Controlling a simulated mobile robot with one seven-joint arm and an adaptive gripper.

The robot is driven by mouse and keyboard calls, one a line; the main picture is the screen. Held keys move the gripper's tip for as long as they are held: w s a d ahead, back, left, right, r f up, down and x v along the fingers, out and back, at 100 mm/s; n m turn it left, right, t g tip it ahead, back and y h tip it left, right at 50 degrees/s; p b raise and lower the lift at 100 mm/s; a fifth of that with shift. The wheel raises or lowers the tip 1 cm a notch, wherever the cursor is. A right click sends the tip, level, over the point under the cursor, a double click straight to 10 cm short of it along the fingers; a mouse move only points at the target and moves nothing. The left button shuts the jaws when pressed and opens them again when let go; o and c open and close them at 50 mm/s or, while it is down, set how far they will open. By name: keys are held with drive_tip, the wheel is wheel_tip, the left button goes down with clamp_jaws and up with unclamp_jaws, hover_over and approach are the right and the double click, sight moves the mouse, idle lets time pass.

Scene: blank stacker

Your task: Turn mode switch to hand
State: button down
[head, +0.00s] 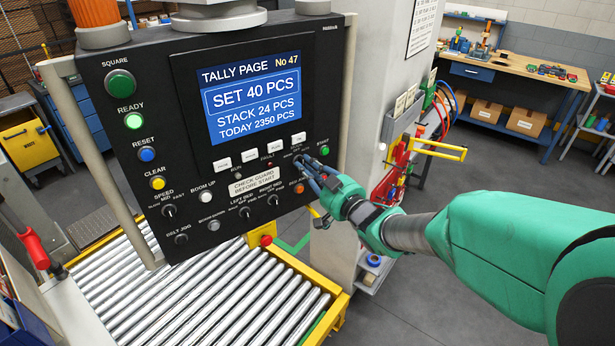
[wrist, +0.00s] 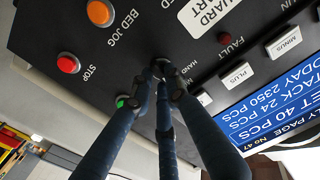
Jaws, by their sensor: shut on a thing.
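The mode switch is a small dark knob (wrist: 161,65) on the black control panel (head: 186,125), with a partly visible HAND label beside it in the wrist view. My gripper (wrist: 161,82) is shut on this knob, its blue fingers reaching in from below in that view. In the head view my gripper (head: 307,167) meets the panel at its right side, below the row of white keys. The fingers cover part of the knob and its labels, so I cannot tell which position its pointer marks.
The green START button (head: 325,150) and orange BED JOG button (head: 299,188) sit close to my fingers. The red STOP button (wrist: 68,63) shows in the wrist view. A roller conveyor (head: 190,300) lies below the panel. Cables and red-yellow fittings (head: 400,165) hang to the right.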

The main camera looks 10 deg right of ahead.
drive_tip(key=n+b, duration=0.6)
drive_tip(key=n, duration=0.3)
drive_tip(key=shift+n, duration=0.3)
idle(0.3)
drive_tip(key=c, duration=1.7)
unclamp_jaws()
drive_tip(key=shift+r, duration=0.1)
drive_tip(key=shift+s, duration=0.15)
drive_tip(key=v, duration=1.1)
drive_tip(key=shift+s+d, duration=0.2)
drive_tip(key=shift+s, duration=0.15)
